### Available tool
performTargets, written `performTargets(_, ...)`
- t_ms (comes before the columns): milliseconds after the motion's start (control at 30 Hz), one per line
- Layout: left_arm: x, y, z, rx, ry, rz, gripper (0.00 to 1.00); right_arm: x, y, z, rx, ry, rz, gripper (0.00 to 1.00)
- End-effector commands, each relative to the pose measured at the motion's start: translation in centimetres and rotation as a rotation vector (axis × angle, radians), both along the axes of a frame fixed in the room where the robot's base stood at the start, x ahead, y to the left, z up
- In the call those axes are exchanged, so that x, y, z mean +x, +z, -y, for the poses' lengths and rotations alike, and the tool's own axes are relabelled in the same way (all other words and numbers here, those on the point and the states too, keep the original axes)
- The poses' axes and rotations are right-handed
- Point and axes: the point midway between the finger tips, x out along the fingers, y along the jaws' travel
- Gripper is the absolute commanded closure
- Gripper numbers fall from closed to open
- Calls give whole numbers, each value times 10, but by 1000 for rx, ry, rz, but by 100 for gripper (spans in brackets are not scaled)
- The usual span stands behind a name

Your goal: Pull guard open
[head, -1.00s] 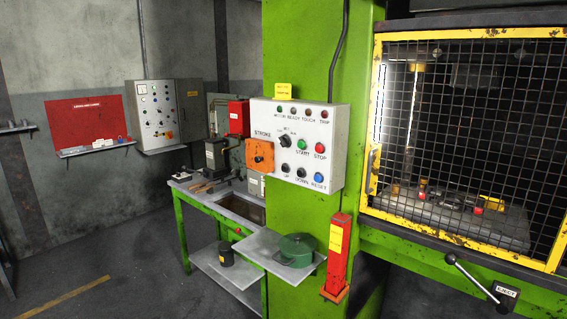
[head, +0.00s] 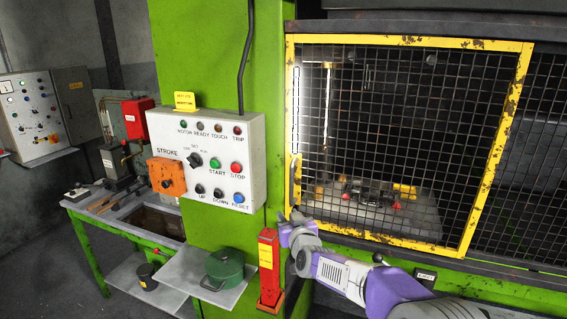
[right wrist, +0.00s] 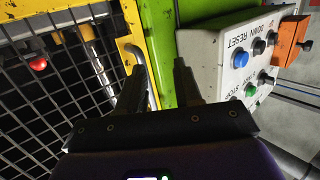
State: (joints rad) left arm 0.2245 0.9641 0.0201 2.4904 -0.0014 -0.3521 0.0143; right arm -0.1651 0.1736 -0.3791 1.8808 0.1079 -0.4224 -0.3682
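The guard is a yellow-framed wire mesh panel (head: 400,245) on the front of the press, and it appears closed. My right gripper (head: 288,226) is just below the handle, near the frame's lower left corner. In the right wrist view, the two dark fingers of my right gripper (right wrist: 158,78) stand apart. A pale bar of the handle (right wrist: 149,88) shows between them, close to the left finger; I cannot tell whether they touch. My left gripper is not in view.
A white control box (head: 210,165) with buttons is on the green column, left of the guard; it also shows close by in the right wrist view (right wrist: 235,50). A red post (head: 269,265) stands beside my right gripper. A green pot (head: 224,270) sits on a shelf.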

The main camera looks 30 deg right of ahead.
Motion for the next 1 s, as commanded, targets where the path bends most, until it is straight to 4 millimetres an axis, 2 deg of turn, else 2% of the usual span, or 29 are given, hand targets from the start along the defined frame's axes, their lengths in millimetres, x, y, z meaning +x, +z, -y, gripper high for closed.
performTargets(33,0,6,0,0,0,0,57,-4,33,9,-10,-17,49,66)
performTargets(67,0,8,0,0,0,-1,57,-7,46,15,-17,-26,71,66)
performTargets(133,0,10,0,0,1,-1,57,-11,66,23,-27,-40,106,66)
performTargets(200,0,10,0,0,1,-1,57,-11,77,28,-32,-48,125,66)
performTargets(367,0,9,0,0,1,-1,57,2,79,34,-37,-52,130,66)
performTargets(700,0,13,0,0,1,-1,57,47,79,46,-34,-51,128,66)
performTargets(1000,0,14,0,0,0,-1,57,59,78,49,-33,-51,128,66)
